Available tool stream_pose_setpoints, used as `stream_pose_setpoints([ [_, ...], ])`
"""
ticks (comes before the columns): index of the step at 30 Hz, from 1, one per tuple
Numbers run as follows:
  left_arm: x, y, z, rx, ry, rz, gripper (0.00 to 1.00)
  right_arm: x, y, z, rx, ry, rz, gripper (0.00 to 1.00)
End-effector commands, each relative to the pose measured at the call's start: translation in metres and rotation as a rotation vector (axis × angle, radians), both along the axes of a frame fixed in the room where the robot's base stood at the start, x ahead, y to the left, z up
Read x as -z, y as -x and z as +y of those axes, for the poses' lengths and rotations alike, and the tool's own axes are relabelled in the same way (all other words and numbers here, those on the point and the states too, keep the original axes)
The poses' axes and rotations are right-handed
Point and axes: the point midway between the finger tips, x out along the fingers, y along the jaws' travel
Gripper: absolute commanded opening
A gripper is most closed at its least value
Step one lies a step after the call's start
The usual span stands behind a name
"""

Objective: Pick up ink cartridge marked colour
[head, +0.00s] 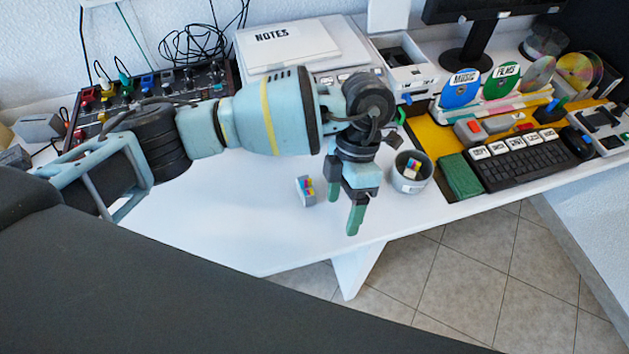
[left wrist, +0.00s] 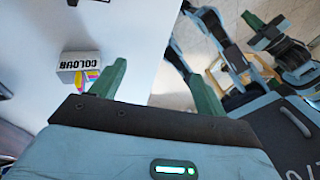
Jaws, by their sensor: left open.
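The colour ink cartridge (head: 305,190) is a small grey-white block with coloured patches. It stands on the white table in the head view. In the left wrist view the cartridge (left wrist: 78,66) shows the word COLOUR upside down, just left of one green finger. My left gripper (head: 346,205) is open and empty, pointing down just right of the cartridge and apart from it. Its two fingers (left wrist: 156,88) also show in the left wrist view. My right gripper (left wrist: 262,30) seems to show at that view's upper right; its opening is unclear.
A grey cup (head: 411,183) with another small coloured block inside stands right of my left gripper. A green cloth-like block (head: 460,176) and a keyboard (head: 518,160) lie further right. The table's front edge is close. Table around the cartridge is clear.

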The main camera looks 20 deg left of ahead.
Motion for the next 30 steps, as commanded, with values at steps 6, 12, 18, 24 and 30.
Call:
stream_pose_setpoints([
  [6,-0.025,-0.048,0.053,0.009,-0.276,-0.159,0.75,0.006,-0.001,0.001,0.0,-0.001,-0.001,0.0],
  [12,-0.033,-0.056,0.064,0.005,-0.334,-0.189,0.75,0.006,-0.001,0.001,-0.001,-0.002,0.0,0.0],
  [18,-0.024,-0.054,0.066,0.007,-0.332,-0.186,0.75,0.008,0.001,0.001,-0.001,-0.001,0.004,0.0],
  [24,-0.008,-0.049,0.071,0.005,-0.329,-0.186,0.75,0.011,0.002,0.001,-0.001,-0.001,0.008,0.0],
  [30,-0.001,-0.047,0.074,0.006,-0.33,-0.185,0.75,0.011,0.002,0.001,-0.001,-0.001,0.008,0.0],
])
